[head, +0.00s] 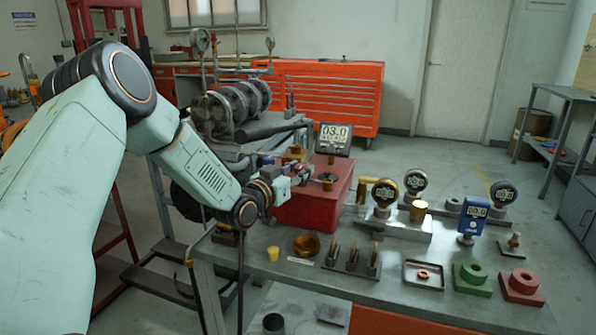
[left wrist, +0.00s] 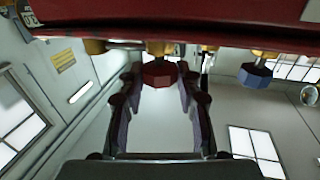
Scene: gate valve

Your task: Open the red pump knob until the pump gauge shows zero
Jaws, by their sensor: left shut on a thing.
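The red pump box (head: 325,207) stands at the back left of the bench, with the pump gauge (head: 335,138) above it. The gauge display reads about 03.0. My left gripper (head: 297,173) reaches to the left side of the pump. In the left wrist view the red knob (left wrist: 159,74) sits between the two fingers of my left gripper (left wrist: 160,88), which is shut on it. A blue knob (left wrist: 255,76) is to the right of it, clear of the fingers. In the head view the gripper and arm mostly hide the knobs. My right gripper is not in view.
The grey bench (head: 400,290) carries several round gauges, a blue gauge (head: 473,220), a green block (head: 471,278), a red block (head: 520,287), a brass bowl (head: 306,246) and a small tray (head: 424,274). Flanged pipework (head: 230,108) stands behind the pump on the left.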

